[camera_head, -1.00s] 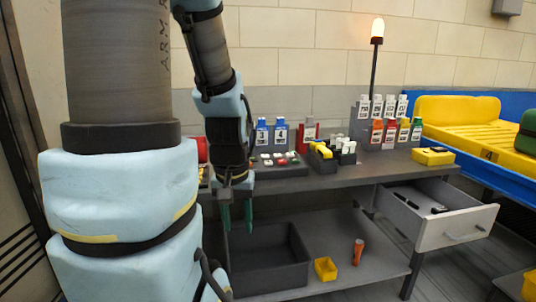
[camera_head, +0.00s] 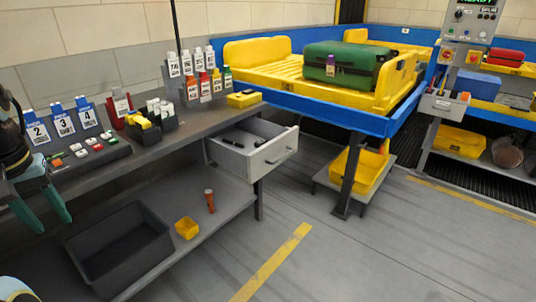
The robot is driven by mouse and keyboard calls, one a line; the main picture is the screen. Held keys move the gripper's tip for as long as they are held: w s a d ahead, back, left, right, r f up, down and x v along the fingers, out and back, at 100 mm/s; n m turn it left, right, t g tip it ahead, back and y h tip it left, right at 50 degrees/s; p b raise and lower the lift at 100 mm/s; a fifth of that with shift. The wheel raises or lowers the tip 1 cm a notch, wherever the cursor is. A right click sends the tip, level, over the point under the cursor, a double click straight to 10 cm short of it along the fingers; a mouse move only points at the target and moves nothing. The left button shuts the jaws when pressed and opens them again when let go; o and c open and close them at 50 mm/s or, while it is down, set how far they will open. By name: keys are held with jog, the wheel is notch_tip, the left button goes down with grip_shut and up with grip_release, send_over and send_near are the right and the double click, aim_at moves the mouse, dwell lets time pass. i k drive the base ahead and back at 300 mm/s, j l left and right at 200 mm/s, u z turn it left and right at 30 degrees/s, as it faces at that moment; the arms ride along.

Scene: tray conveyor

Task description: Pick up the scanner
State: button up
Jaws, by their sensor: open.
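A yellow and black object (camera_head: 138,121), which looks like the scanner, sits at a dark holder (camera_head: 166,126) on the grey bench top. It is small here, so its exact shape is unclear. My gripper (camera_head: 50,221) is at the left edge, with its two teal fingers pointing down and apart. It is open and empty, in front of the bench edge, to the left of and lower in the picture than the yellow and black object. My gripper appears apart from it.
Blue numbered cards (camera_head: 62,122) and a button panel (camera_head: 90,150) stand left on the bench. A drawer (camera_head: 255,145) juts out open. A conveyor (camera_head: 330,105) carries a green suitcase (camera_head: 350,66). Floor right is clear.

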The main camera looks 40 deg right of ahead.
aim_at(136, 119)
jog(key=l+u, duration=0.1)
jog(key=u, duration=0.3)
jog(key=l+u, duration=0.1)
jog(key=u, duration=0.3)
jog(key=l+u, duration=0.1)
jog(key=u, duration=0.3)
jog(key=l+u, duration=0.1)
jog(key=u, duration=0.3)
jog(key=k+l+u, duration=0.4)
jog(key=l, duration=0.15)
jog(key=k+l+u, duration=0.6)
jog(key=k+u, duration=0.25)
jog(key=k, duration=0.15)
jog(key=k+l, duration=0.2)
jog(key=k, duration=0.3)
jog(key=k+l, duration=0.15)
jog(key=k, duration=0.35)
